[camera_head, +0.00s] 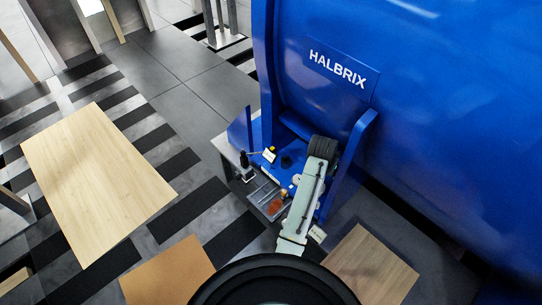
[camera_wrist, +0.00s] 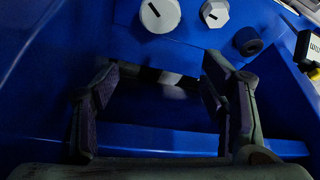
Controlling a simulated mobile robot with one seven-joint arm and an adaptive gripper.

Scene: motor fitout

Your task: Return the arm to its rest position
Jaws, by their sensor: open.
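My gripper (camera_wrist: 160,88) is open in the wrist view, with its two dark fingers spread wide and nothing between them. It is over a blue recess of the machine, below a white round knob (camera_wrist: 160,14) with a black mark. In the head view my pale arm (camera_head: 306,195) is stretched out to the big blue machine (camera_head: 425,95) marked HALBRIX. The arm's far end is inside the machine's bay, and the gripper's fingers are hidden there.
A grey tray (camera_head: 265,197) with small parts stands left of my arm. Wooden tops (camera_head: 97,180) lie left and right; striped floor shows between.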

